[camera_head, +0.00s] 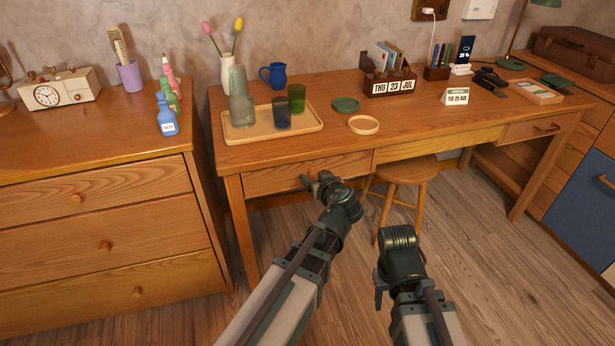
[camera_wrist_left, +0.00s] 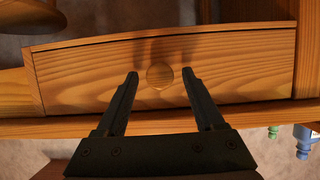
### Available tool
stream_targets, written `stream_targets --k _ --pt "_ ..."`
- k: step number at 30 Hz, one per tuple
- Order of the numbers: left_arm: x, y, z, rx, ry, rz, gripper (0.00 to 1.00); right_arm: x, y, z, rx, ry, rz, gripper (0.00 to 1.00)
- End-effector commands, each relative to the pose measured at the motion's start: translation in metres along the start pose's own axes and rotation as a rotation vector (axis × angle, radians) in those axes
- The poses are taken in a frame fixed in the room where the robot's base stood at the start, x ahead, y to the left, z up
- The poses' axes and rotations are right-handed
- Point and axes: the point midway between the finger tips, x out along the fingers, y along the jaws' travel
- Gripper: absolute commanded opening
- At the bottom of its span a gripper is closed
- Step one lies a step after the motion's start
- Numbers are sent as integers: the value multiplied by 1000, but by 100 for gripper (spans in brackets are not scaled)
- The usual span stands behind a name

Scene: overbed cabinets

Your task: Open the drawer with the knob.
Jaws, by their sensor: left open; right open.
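The desk's left drawer (camera_head: 270,178) is a shut wooden front under the tabletop. In the left wrist view, the drawer front (camera_wrist_left: 80,78) shows a round wooden knob (camera_wrist_left: 159,76) at its middle. My left gripper (camera_head: 308,181) is in front of this drawer and hides the knob in the head view. In the left wrist view, the left gripper's fingers (camera_wrist_left: 160,78) are open, one on each side of the knob, with a gap on both sides. My right gripper (camera_head: 379,292) is open and empty, low in front of the stool.
A dresser (camera_head: 105,210) with several round-knobbed drawers stands at left. A wooden stool (camera_head: 400,172) stands under the desk (camera_head: 330,138). A tray (camera_head: 233,136) with a vase and cups sits above the left drawer. The desk's right drawer (camera_head: 533,128) has a bar handle.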

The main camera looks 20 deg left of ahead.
Motion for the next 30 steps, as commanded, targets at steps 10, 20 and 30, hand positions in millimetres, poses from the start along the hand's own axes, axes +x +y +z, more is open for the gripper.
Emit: stream_targets --k 10,20,30 --pt "0 0 0 0 0 0 45 0 0 0 0 0 0 50" --pt "0 0 0 0 0 -1 0 0 0 0 0 0 0 50" --pt "0 0 0 0 0 -1 0 0 0 0 0 0 0 50"
